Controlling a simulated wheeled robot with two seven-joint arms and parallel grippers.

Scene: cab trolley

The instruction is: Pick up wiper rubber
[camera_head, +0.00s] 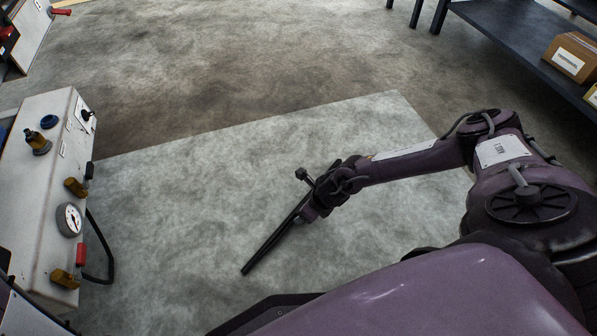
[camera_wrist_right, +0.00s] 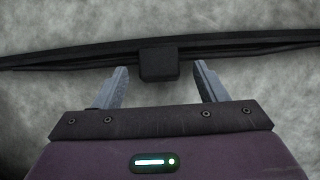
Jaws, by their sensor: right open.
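The wiper rubber (camera_head: 265,246) is a long, thin black strip lying slantwise over the pale floor area in the head view. In the right wrist view the strip (camera_wrist_right: 240,43) crosses the whole picture, with a small black block (camera_wrist_right: 158,64) at its middle. My right gripper (camera_head: 309,212) is at the strip and its wrist hides part of it. In the right wrist view my right gripper (camera_wrist_right: 160,78) is open, with one finger on each side of the block and visible gaps. I cannot tell the height between fingers and strip. My left gripper is not in view.
A white cabinet (camera_head: 40,190) with a gauge, knobs and a black cable stands at the left. A dark shelf (camera_head: 520,40) with a cardboard box (camera_head: 572,57) is at the upper right. The pale floor area (camera_head: 200,190) around the strip is clear.

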